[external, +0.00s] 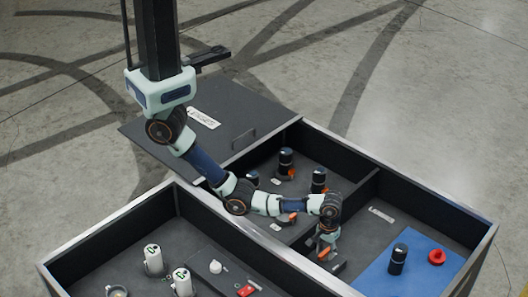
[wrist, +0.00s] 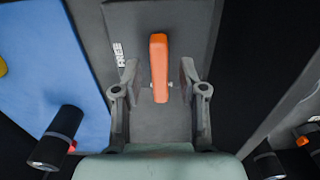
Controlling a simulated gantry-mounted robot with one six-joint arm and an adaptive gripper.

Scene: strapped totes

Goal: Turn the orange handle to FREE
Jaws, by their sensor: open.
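The orange handle (wrist: 159,62) lies lengthwise up and down the wrist view, on a dark grey plate. A white label (wrist: 119,54) that seems to read FREE is on the plate left of it. My gripper (wrist: 159,80) is open, with one finger on each side of the handle's lower part and a gap on both sides. In the external view my gripper (external: 327,241) points down into the right tote, and part of the orange handle (external: 323,254) shows beneath it. The handle's pivot is hard to make out.
A blue mat (external: 372,277) with a black cylinder (external: 398,259) and a red ring-like part (external: 437,257) lies right of my gripper. A dark divider (external: 352,203) stands close behind. More black cylinders (external: 286,160) stand in the far compartment. Another tote (external: 110,232) is at front left.

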